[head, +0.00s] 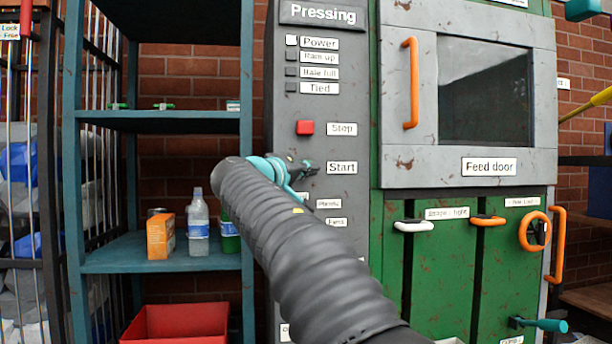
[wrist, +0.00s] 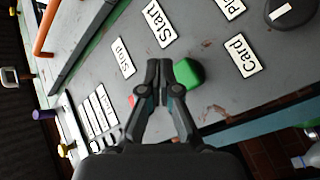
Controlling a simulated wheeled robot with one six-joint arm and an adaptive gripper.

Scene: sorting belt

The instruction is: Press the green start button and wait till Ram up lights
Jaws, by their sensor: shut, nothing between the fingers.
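The green start button (wrist: 190,74) shows in the wrist view, partly covered by my fingertips. In the head view my gripper hides it beside the Start label (head: 341,168). My gripper (wrist: 161,72) is shut and empty, with its tips at the button's edge; it also shows in the head view (head: 308,168). I cannot tell whether the tips touch the button. On the grey panel (head: 345,105), the Power lamp (head: 291,40) is lit white. The Ram up lamp (head: 291,56) is dark, as are the Bale full and Tied lamps below it.
A red Stop button (head: 305,128) sits just above my gripper. The feed door (head: 395,165) with its orange handle is to the right. A teal shelf (head: 160,262) with a bottle (head: 198,228) and an orange box (head: 160,235) stands at the left, above a red bin (head: 175,325).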

